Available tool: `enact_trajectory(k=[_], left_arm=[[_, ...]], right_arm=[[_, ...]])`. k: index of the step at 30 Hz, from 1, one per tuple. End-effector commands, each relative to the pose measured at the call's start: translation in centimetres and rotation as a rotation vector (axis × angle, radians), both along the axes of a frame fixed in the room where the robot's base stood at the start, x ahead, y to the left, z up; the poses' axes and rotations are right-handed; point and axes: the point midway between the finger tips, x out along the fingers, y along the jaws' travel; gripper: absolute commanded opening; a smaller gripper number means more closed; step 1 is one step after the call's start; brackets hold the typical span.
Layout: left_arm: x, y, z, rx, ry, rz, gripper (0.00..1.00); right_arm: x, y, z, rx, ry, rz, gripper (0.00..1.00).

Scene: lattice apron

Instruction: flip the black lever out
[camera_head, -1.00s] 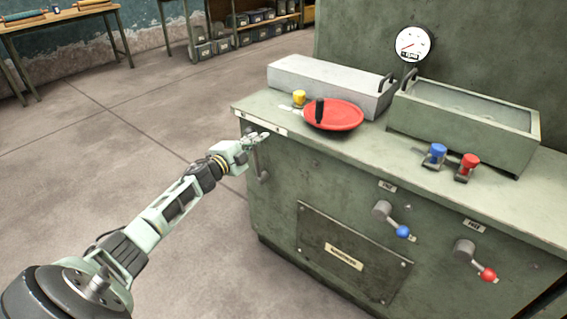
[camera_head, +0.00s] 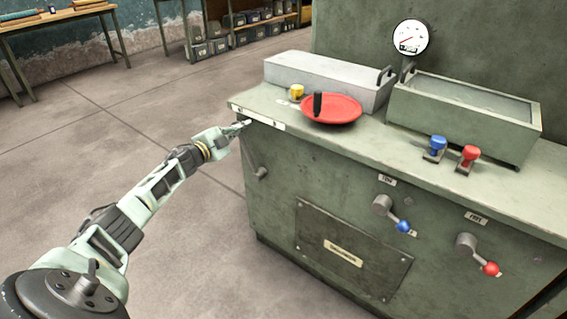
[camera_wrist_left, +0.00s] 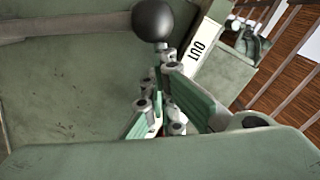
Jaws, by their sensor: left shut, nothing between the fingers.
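The black lever (camera_head: 252,158) is on the left end of the green cabinet's front. Its grey arm slants up and left from its pivot, and its knob is hidden by my gripper in the head view. In the left wrist view the round black knob (camera_wrist_left: 153,19) shows at the top, beside a white label reading OUT (camera_wrist_left: 197,52). My left gripper (camera_head: 245,123) is shut and empty at the cabinet's left front corner. Its fingertips (camera_wrist_left: 164,56) appear just below the knob in the wrist view; I cannot tell whether they touch it. My right gripper is not in view.
A blue-knobbed lever (camera_head: 403,227) and a red-knobbed lever (camera_head: 490,268) are further right on the front. The worktop holds a red dish (camera_head: 335,112), a yellow knob (camera_head: 297,91), a grey box (camera_head: 320,78) and a green tray (camera_head: 460,130). The floor at left is clear.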

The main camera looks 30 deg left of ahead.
Motion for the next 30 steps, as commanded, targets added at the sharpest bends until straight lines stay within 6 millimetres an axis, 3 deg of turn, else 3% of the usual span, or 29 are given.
enact_trajectory(k=[14, 30], left_arm=[[-0.8, 0.7, -0.3, 0.004, 0.007, 0.015, 0.0], [-7.3, 0.3, 0.0, 0.002, 0.006, 0.003, 0.0]], right_arm=[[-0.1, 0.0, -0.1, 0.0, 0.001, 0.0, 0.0], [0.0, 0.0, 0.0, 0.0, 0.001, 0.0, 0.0]])
